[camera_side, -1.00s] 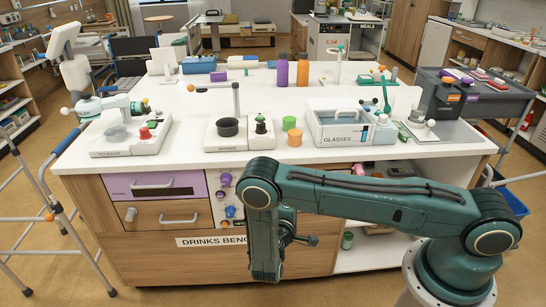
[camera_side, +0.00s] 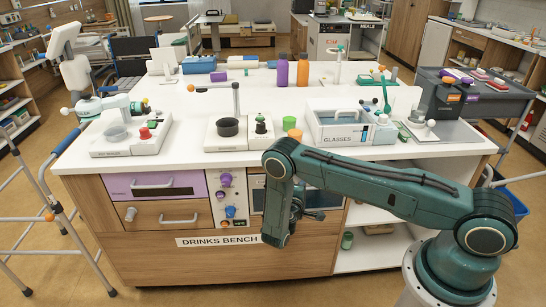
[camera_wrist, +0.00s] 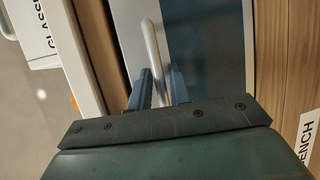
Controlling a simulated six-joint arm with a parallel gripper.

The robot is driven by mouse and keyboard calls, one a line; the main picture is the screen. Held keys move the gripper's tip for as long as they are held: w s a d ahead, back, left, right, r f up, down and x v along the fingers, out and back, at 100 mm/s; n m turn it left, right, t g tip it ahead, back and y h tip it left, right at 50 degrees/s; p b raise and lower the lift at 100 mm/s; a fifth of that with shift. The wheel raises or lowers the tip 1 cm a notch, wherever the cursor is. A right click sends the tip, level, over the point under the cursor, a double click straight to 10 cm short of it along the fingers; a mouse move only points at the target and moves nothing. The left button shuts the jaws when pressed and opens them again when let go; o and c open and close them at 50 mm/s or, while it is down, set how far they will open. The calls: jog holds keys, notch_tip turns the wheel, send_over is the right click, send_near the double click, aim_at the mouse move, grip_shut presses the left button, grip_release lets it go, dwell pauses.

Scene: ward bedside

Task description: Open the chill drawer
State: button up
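In the wrist view, a drawer front with a dark blue-grey panel (camera_wrist: 210,45) in a pale frame bears a light bar handle (camera_wrist: 151,42). My gripper (camera_wrist: 159,74) is open, with one finger on each side of the handle; whether they touch it I cannot tell. In the side view, my gripper (camera_side: 314,214) is at the dark-panelled front (camera_side: 257,201) in the middle of the bench, largely hidden by my arm. This front looks shut. No chill label is readable on it. A lilac-fronted drawer (camera_side: 190,182) with a bar handle is shut at left.
A wooden drawer (camera_side: 156,215) with a handle is under the lilac one, beside a white panel of coloured knobs (camera_side: 228,197). The white worktop (camera_side: 280,148) overhangs above, carrying a glasses box (camera_side: 340,126) and devices. Open shelves (camera_side: 372,248) stand to the right.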

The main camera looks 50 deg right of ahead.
jog(key=shift+d, duration=0.15)
grip_shut()
jog(key=s+a, duration=1.5)
dwell(0.4)
grip_release()
